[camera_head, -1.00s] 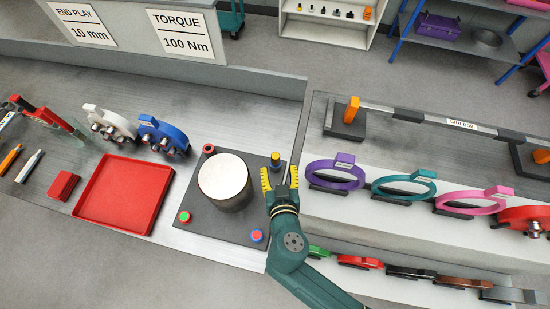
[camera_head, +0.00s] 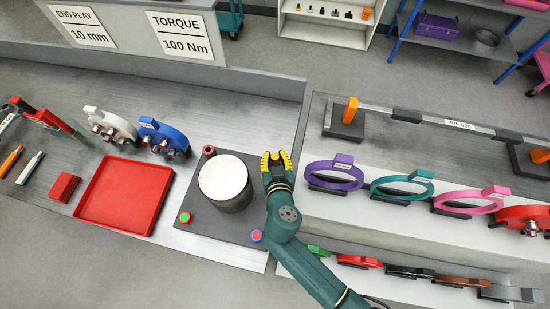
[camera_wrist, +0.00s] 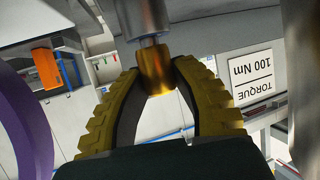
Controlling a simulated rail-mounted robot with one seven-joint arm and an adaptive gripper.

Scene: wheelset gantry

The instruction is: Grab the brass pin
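The brass pin (camera_wrist: 157,72) shows in the wrist view as a short golden cylinder at the end of a grey metal shaft (camera_wrist: 145,18). My gripper (camera_wrist: 157,80) has its two ridged yellow fingers on either side of the pin, their tips bent in against it. In the head view, my gripper (camera_head: 275,158) is at the far right corner of the dark square plate (camera_head: 245,228), where its fingers mostly hide the pin.
A large pale cylinder (camera_head: 223,178) stands on the plate just left of my gripper. Red, green and blue-topped pegs stand at the plate's other corners. A purple ring (camera_head: 335,172) stands close on the right. A red tray (camera_head: 118,238) lies farther left.

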